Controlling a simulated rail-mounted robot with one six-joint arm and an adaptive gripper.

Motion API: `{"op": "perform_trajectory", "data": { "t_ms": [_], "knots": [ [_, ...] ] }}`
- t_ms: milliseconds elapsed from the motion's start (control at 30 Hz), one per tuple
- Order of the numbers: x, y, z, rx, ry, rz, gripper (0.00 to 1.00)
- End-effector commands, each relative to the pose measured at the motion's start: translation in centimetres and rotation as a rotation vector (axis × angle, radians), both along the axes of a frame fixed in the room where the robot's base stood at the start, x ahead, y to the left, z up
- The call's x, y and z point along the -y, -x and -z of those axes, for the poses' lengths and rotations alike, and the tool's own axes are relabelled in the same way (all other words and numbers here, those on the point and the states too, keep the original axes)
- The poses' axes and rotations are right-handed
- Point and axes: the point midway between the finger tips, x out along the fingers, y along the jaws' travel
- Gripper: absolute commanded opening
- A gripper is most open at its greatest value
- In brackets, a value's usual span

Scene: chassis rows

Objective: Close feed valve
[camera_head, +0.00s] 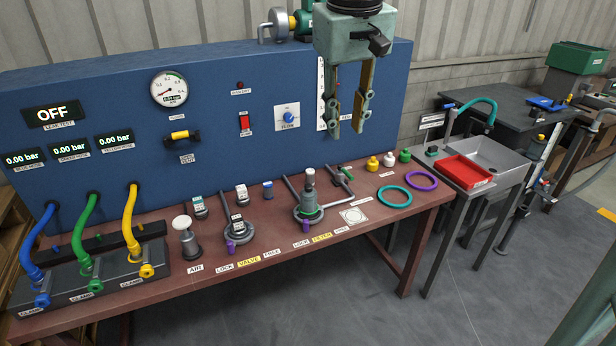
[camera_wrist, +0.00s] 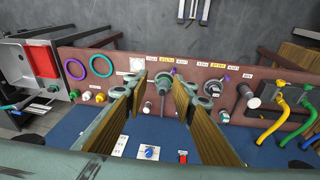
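No label I can read says "feed valve", so I cannot tell which part it is. A blue round knob (camera_head: 288,117) sits on a white plate marked FLOW on the blue panel; it also shows in the wrist view (camera_wrist: 149,152). A valve fixture (camera_head: 236,226) stands on the bench behind a label reading LOCK VALVE FREE. A grey and green fitting (camera_head: 279,25) sits atop the panel, partly cut off by the frame. My gripper (camera_head: 345,128) hangs fingers down in front of the panel, right of the knob. Its fingers are apart with nothing between them, as the wrist view (camera_wrist: 164,92) also shows.
The brown bench (camera_head: 330,245) carries a filter fixture (camera_head: 308,205), a white-topped air knob (camera_head: 182,223), teal (camera_head: 395,197) and purple rings (camera_head: 421,181), and small coloured caps. Blue, green and yellow hoses (camera_head: 131,222) rise at left. A sink (camera_head: 495,160) with a red tray stands right.

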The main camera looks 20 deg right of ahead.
Motion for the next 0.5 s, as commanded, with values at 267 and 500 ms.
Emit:
{"op": "perform_trajectory", "data": {
  "t_ms": [267, 500],
  "knots": [
    [1.8, -5.2, 1.2, -0.026, 0.015, -0.003, 0.24],
    [3.3, -9.4, 2.5, -0.044, 0.026, -0.007, 0.24]
  ]
}}
